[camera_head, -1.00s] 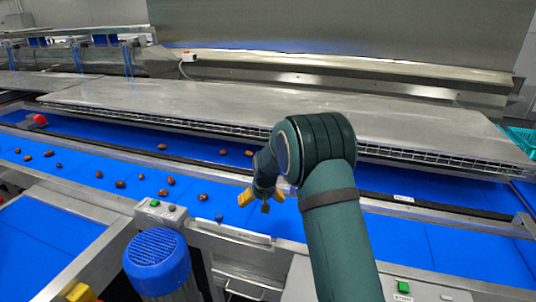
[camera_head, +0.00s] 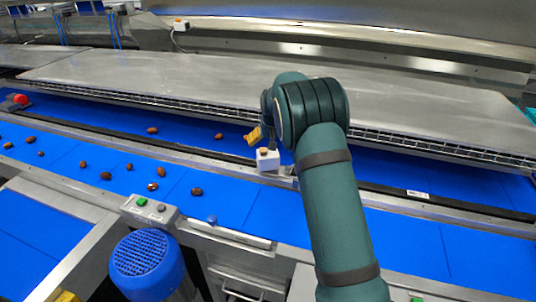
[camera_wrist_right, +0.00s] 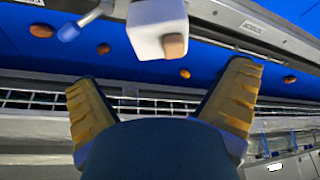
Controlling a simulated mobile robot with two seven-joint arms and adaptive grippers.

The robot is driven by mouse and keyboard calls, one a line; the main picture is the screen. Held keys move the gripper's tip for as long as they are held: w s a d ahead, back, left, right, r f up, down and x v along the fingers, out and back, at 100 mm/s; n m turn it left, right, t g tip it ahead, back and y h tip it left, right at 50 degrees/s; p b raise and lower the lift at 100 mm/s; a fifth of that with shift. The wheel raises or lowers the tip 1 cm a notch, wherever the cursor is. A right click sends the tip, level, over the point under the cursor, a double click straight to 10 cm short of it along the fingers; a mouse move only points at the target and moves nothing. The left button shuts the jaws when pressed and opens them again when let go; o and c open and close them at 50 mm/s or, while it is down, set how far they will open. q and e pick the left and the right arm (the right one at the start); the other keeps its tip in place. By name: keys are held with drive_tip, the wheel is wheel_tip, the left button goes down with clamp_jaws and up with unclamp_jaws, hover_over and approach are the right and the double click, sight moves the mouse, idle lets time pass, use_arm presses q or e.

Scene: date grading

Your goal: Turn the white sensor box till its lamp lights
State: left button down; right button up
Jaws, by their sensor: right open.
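The white sensor box (camera_head: 268,161) sits at the inner rail of the blue belt, just below my right gripper (camera_head: 257,140) in the head view. It has a small brownish block on it. In the right wrist view the box (camera_wrist_right: 152,22) is at the top centre, beyond and between the fingers of my right gripper (camera_wrist_right: 163,82). The gripper is open and empty, and the fingers look apart from the box. I cannot make out a lit lamp. My left gripper is not in view.
Several brown dates (camera_head: 106,176) lie on the blue belt (camera_head: 240,200). A blue-tipped lever (camera_wrist_right: 69,32) is beside the box. A long steel cover (camera_head: 200,85) lies behind. A button box (camera_head: 150,208) and blue motor (camera_head: 147,262) stand in front.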

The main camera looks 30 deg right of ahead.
sight(268, 153)
drive_tip(key=x, duration=0.9)
drive_tip(key=shift+w+f, duration=0.15)
drive_tip(key=shift+f, duration=0.05)
drive_tip(key=c, duration=0.9)
